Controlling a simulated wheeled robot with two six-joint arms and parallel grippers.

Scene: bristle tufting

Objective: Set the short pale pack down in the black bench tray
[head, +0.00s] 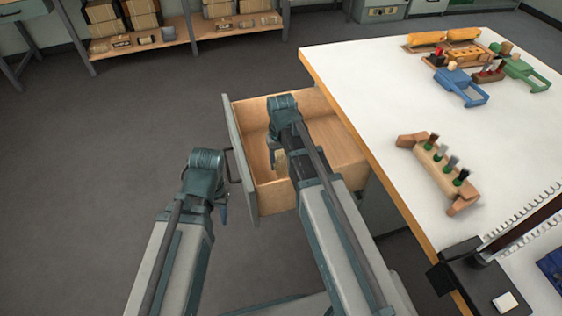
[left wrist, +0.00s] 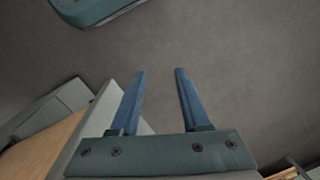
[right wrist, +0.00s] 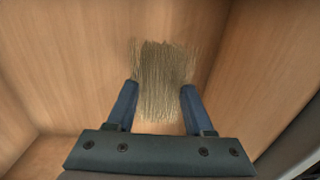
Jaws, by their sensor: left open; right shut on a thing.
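The short pale pack (right wrist: 160,70), a bundle of straw-coloured bristles, is between the fingers of my right gripper (right wrist: 160,88). My right gripper (head: 278,158) is shut on it, inside the open wooden drawer; in the head view the pack (head: 281,161) is partly hidden by the gripper. I cannot tell whether the pack touches the drawer floor. My left gripper (left wrist: 160,72) is open and empty; in the head view it (head: 222,208) is left of the drawer front.
The open drawer (head: 335,135) juts from the white-topped bench (head: 375,90). On the bench are a wooden holder with dark pegs (head: 440,165), blue (head: 460,85) and green (head: 525,72) tools, and a black block (head: 470,270) at the front. A shelf (head: 190,35) stands behind.

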